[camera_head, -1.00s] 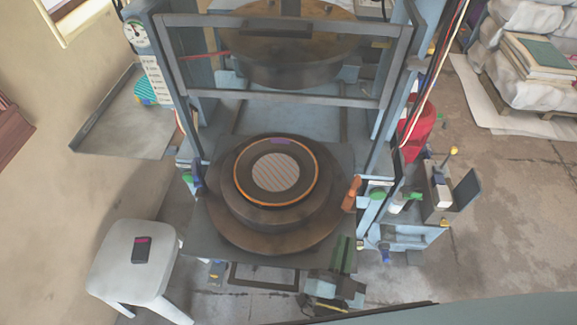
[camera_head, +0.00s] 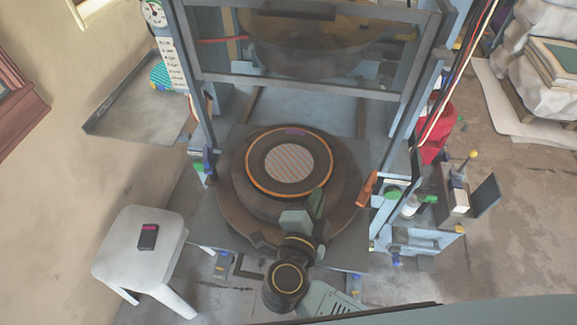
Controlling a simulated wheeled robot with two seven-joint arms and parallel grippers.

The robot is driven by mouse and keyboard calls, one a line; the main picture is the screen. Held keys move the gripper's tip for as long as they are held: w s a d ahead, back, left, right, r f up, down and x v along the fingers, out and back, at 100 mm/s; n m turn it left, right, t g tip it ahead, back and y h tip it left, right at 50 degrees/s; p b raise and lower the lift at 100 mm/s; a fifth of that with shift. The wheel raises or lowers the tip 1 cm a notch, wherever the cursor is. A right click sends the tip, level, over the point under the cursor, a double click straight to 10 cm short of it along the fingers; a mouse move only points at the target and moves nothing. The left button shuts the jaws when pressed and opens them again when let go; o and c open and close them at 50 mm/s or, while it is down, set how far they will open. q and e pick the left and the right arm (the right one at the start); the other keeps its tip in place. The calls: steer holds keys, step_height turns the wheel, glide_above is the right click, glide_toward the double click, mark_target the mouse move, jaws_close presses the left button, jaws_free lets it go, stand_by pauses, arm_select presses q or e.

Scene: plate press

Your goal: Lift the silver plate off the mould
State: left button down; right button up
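The round dark mould (camera_head: 233,190) sits on the press's lower bed. On its top are a dark disc with an orange rim (camera_head: 260,185), a grey disc with reddish stripes (camera_head: 290,163) in its middle and a purple tag. I cannot tell which disc is the silver plate; both look flat in place. My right gripper (camera_head: 317,203) reaches in from below, over the mould's front edge, with a green-and-dark finger near the orange rim. Whether it touches is unclear. I see nothing held, and the finger gap is not clear. My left gripper is out of view.
The press's upper platen (camera_head: 308,58) hangs above and behind the mould, behind a grey frame (camera_head: 300,82). An orange handle (camera_head: 367,188) and side fittings stand close at right. A white stool (camera_head: 138,250) is at left, a metal shelf (camera_head: 140,110) behind it.

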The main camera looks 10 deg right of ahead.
mark_target(326, 180)
steer(key=b+x, duration=0.2)
steer(key=x, duration=0.2)
steer(key=shift+w+d+f+b, duration=0.15)
steer(key=shift+d+f+b, duration=0.05)
steer(key=shift+b, duration=0.2)
steer(key=shift+w+d+r, duration=0.1)
steer(key=shift+w, duration=0.1)
steer(key=shift+c, duration=0.2)
jaws_close()
